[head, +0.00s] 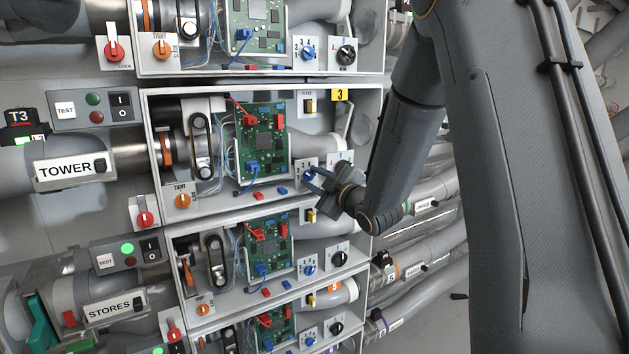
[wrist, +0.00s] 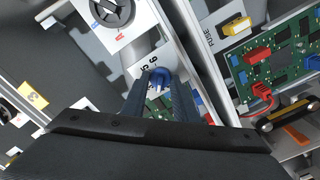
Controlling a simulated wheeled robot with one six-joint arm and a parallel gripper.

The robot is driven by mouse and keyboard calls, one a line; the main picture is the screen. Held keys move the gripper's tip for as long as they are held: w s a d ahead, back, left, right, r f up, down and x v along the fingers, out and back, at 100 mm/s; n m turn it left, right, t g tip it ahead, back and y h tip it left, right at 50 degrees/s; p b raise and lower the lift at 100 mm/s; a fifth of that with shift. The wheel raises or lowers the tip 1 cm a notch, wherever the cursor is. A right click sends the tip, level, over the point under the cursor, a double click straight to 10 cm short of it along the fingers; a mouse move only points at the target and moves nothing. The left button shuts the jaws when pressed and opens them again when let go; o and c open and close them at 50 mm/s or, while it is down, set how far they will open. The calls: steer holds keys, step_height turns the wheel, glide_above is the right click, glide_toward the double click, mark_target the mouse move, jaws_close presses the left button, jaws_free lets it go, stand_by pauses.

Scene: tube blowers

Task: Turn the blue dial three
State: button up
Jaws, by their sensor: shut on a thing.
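The blue dial (head: 309,173) sits on a white plate with printed numbers, in the open box under the yellow "3" tag (head: 341,96). In the wrist view the dial (wrist: 160,77) shows between the two fingertips of my gripper (wrist: 158,88), with parts of printed numbers above it. My gripper (head: 313,180) reaches in from the right in the head view and is shut on the dial. The fingers hide part of the dial and its plate, so I cannot tell which number it points to.
A black dial (wrist: 112,10) on a white plate lies close beside the blue dial. A green circuit board (head: 262,145) and a yellow fuse (head: 310,106) are near. Similar boxes with blue dials (head: 308,54) are above and below. The box walls surround my gripper.

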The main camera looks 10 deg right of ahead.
steer(key=m, duration=0.5)
steer(key=shift+m, duration=0.3)
stand_by(0.4)
steer(key=o, duration=1.1)
steer(key=shift+c, duration=0.2)
steer(key=shift+s+b, duration=0.1)
steer(key=shift+b, duration=0.2)
steer(key=b+v, duration=0.2)
steer(key=v, duration=0.5)
steer(key=shift+s+d, duration=0.15)
steer(key=shift+s, duration=0.1)
